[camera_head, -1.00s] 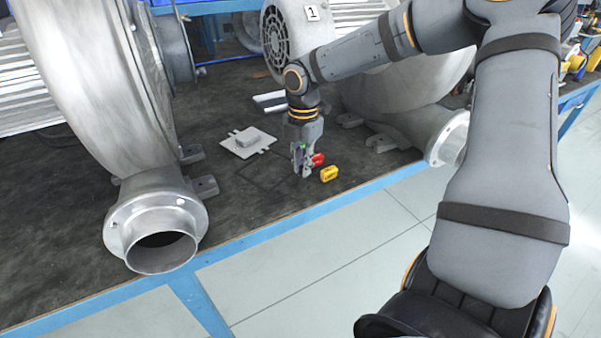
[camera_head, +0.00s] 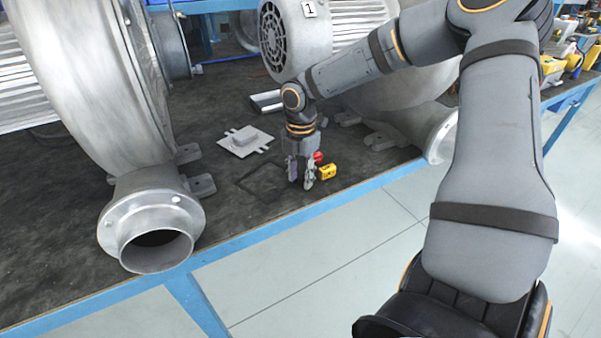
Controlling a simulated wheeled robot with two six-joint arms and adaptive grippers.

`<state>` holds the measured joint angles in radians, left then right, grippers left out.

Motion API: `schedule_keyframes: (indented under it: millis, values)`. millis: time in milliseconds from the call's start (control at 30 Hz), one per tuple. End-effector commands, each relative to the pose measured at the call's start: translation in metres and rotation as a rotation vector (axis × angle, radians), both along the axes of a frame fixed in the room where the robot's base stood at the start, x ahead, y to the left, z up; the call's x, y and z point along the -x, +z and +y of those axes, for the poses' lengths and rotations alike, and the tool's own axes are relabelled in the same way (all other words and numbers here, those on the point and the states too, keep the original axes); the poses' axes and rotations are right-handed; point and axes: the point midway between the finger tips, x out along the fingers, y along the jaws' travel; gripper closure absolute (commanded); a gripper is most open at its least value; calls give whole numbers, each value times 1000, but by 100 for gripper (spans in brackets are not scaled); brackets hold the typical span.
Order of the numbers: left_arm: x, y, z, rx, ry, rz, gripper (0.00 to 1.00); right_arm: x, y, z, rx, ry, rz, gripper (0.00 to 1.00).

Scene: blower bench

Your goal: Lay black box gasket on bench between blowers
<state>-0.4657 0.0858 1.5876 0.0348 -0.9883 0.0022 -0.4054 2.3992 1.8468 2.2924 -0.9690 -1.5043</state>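The black box gasket (camera_head: 249,190) shows as a thin dark square outline on the dark bench top, between the two blowers; it is hard to make out against the bench. My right gripper (camera_head: 301,183) points down just right of the gasket, low over the bench. Its two fingers stand apart with a gap between them, and I see nothing held. Whether a finger touches the gasket's right edge cannot be told. The left blower (camera_head: 85,75) and the right blower (camera_head: 415,125) stand on either side. My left gripper is out of view.
A grey plate with a raised block (camera_head: 245,141) lies behind the gasket. A yellow part (camera_head: 328,172) and a red part (camera_head: 318,157) sit right beside my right gripper. The blue bench edge (camera_head: 290,215) runs in front. Bare bench lies left of the gasket.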

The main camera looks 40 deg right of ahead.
Motion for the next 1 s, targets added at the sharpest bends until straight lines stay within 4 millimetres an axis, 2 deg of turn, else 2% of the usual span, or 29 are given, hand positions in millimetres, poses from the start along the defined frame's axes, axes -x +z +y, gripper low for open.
schedule_keyframes:
  millis: [167,200,500,633,800,1000]
  values:
    - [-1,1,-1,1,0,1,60,0,6,0,1,0,-1,64]
    - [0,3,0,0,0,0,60,0,13,0,1,0,-2,64]
    - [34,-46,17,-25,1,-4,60,-1,85,0,2,0,-3,64]
    - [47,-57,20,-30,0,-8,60,-1,109,-1,2,-1,-1,64]
    - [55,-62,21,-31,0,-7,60,0,123,0,1,0,0,64]
    - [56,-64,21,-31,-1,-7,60,0,124,0,0,0,1,64]
